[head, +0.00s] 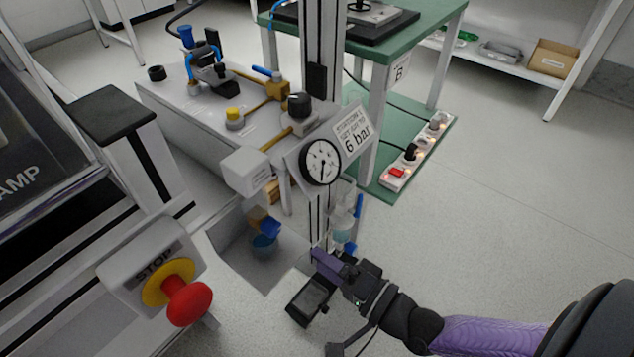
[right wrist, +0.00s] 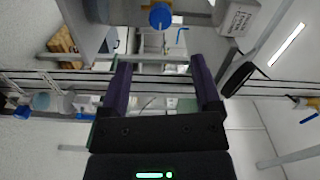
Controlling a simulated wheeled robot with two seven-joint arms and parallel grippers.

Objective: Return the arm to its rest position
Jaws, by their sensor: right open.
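My right arm comes in from the lower right of the head view, with a purple link. My right gripper (head: 318,280) is low in front of the bench, below the round pressure gauge (head: 320,162). In the right wrist view my right gripper (right wrist: 160,80) shows two purple fingers spread apart, with nothing between them. My left gripper is not in the head view.
A red stop button (head: 189,302) stands at the lower left. A grey bench (head: 185,115) carries valves and a 6 bar sign (head: 354,132). A power strip (head: 418,150) lies on a green shelf (head: 385,185). The floor at right is clear.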

